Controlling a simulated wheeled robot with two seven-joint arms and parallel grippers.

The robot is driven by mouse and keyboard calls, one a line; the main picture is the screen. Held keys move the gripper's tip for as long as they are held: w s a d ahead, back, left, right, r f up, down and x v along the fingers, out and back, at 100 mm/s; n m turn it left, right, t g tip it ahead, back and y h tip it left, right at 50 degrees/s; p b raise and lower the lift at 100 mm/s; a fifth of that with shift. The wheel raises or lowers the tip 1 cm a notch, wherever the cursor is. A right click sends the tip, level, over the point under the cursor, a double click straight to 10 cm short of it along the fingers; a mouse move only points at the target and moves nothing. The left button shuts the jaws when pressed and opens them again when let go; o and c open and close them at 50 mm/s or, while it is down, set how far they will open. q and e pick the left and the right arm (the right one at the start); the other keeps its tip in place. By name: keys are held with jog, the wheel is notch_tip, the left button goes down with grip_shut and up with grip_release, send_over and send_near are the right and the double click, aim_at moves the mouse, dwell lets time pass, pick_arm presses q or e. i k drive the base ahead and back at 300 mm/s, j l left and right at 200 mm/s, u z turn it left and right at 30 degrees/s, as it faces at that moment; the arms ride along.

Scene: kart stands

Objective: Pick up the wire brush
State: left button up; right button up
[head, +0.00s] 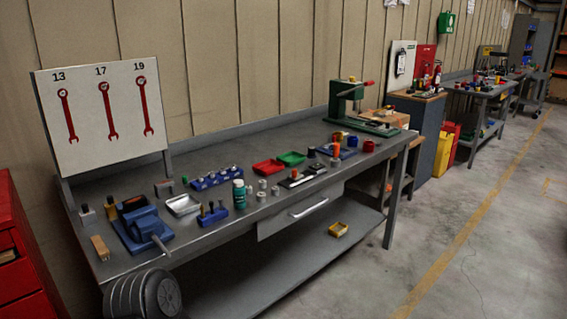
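A tan, wood-coloured block (100,247) lies at the near left corner of the grey workbench (300,217), left of the blue vise (140,226). It looks like the wire brush, but it is too small for me to make out bristles. Nothing is touching it from above. Neither of my grippers shows in the head view. A dark grey rounded part at the bottom left, in front of the bench, seems to be mine.
A white board (104,110) with red wrench outlines stands behind the vise. A metal tray (183,205), a teal bottle (239,195), red and green trays and a green press (345,105) stand further right. A red cabinet (22,265) is at left. The right floor is clear.

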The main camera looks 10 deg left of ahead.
aim_at(101, 249)
jog(key=u, duration=1.9)
jog(key=l+u, duration=0.2)
jog(key=u, duration=0.25)
jog(key=l+u, duration=0.25)
jog(key=u, duration=0.2)
jog(key=l+u, duration=0.25)
jog(key=u, duration=0.2)
jog(key=l+u, duration=0.2)
jog(key=u, duration=0.25)
jog(key=k+l+u, duration=0.3)
jog(key=k+l, duration=0.25)
jog(key=l, duration=0.35)
jog(key=k+l+u, duration=0.3)
jog(key=k+l, duration=0.3)
jog(key=l, duration=0.15)
